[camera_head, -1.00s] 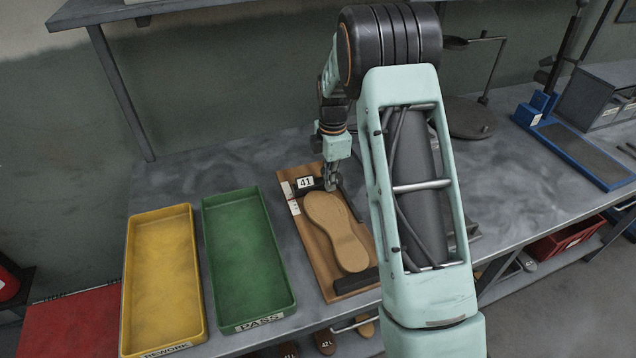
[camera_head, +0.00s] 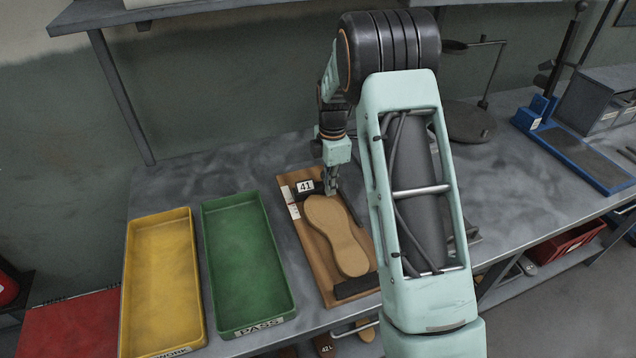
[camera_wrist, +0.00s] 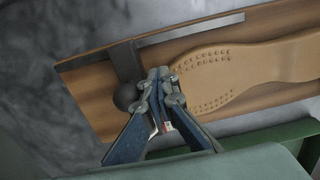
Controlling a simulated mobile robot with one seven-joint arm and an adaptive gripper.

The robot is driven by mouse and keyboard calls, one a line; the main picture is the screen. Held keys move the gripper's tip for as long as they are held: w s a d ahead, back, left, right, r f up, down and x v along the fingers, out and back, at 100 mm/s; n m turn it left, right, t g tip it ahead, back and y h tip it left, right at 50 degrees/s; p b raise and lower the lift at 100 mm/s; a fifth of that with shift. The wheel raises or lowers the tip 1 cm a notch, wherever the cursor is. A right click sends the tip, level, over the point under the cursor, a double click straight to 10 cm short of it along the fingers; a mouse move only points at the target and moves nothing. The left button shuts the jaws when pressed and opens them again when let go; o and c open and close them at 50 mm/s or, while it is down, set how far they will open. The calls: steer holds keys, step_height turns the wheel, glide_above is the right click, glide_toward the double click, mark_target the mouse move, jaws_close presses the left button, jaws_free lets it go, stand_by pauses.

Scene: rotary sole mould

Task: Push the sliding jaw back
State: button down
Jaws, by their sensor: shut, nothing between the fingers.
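A tan shoe sole (camera_head: 338,235) lies on a wooden board (camera_head: 325,283) on the bench. A dark crossbar with a round knob, which looks like the sliding jaw (camera_wrist: 126,62), spans the board beyond one end of the sole in the wrist view. My gripper (camera_head: 331,189) is shut and empty, pointing down at that end of the board. In the wrist view, my fingertips (camera_wrist: 160,76) are between the crossbar and the sole's end, close to both; I cannot tell whether they touch either.
A dark block (camera_head: 356,286) lies across the board's near end. A green PASS tray (camera_head: 285,283) and a yellow REWORK tray (camera_head: 128,285) stand left of the board. A round dark stand (camera_head: 468,124) is at the back right. Bare bench lies behind the trays.

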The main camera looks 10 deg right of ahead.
steer(key=shift+w, duration=0.25)
steer(key=shift+w+a+p, duration=0.15)
steer(key=shift+w+a, duration=0.05)
steer(key=shift+w, duration=0.75)
steer(key=shift+w+a+p, duration=0.2)
steer(key=shift+w, duration=0.8)
steer(key=shift+w+a+p, duration=0.15)
steer(key=shift+w+a, duration=0.05)
steer(key=shift+w, duration=0.75)
steer(key=shift+w+a+r, duration=0.15)
steer(key=shift+w+r, duration=0.15)
steer(key=shift+w, duration=0.15)
steer(key=shift+w+a+r+p, duration=0.1)
steer(key=shift+w+r+p, duration=0.1)
steer(key=shift+r+p, duration=0.45)
step_height(320, 180, up, 6)
steer(key=p, duration=0.3)
steer(key=shift+s, duration=0.35)
